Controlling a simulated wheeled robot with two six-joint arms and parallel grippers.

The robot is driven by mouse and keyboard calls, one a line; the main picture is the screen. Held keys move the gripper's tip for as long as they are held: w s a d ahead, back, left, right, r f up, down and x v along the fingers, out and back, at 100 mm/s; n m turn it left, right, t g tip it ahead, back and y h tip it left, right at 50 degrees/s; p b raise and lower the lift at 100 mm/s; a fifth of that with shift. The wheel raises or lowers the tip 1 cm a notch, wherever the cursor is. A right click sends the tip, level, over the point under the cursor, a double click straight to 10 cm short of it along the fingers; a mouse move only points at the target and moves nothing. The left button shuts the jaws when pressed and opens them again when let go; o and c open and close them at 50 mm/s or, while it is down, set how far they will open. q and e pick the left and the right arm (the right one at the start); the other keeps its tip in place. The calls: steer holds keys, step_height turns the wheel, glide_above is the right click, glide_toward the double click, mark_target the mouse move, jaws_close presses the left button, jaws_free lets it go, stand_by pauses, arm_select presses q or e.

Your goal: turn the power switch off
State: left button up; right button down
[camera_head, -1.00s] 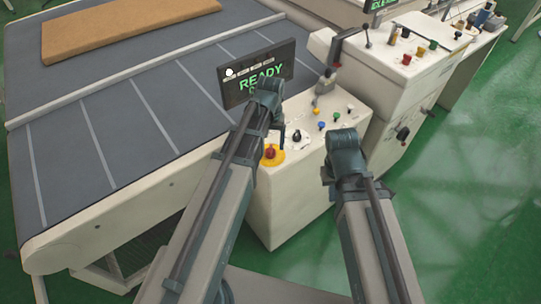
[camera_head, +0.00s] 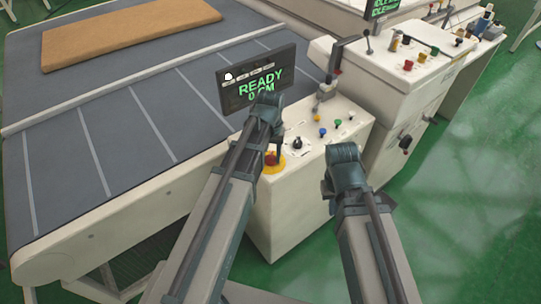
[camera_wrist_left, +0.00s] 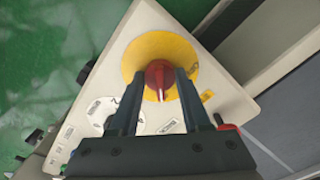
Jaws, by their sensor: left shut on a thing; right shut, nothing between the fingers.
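The power switch is a red rotary knob (camera_wrist_left: 160,78) on a round yellow plate (camera_wrist_left: 180,52). The plate also shows in the head view (camera_head: 297,163), on the sloping top of the cream control box. My left gripper (camera_wrist_left: 160,86) is shut on the red knob, one dark finger on each side. The knob's white mark faces the bottom of the left wrist view. In the head view my left gripper (camera_head: 272,154) partly covers the knob. My right gripper (camera_head: 329,187) is shut and empty beside the box's right side; its fingertips are hard to make out.
A grey conveyor (camera_head: 110,130) carries a brown mattress (camera_head: 130,35). Green floor (camera_head: 450,190) is open at right.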

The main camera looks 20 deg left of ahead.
arm_select(q)
jaws_close()
steer(key=shift+n, duration=0.4)
steer(key=n, duration=1.2)
steer(key=shift+n, duration=2.7)
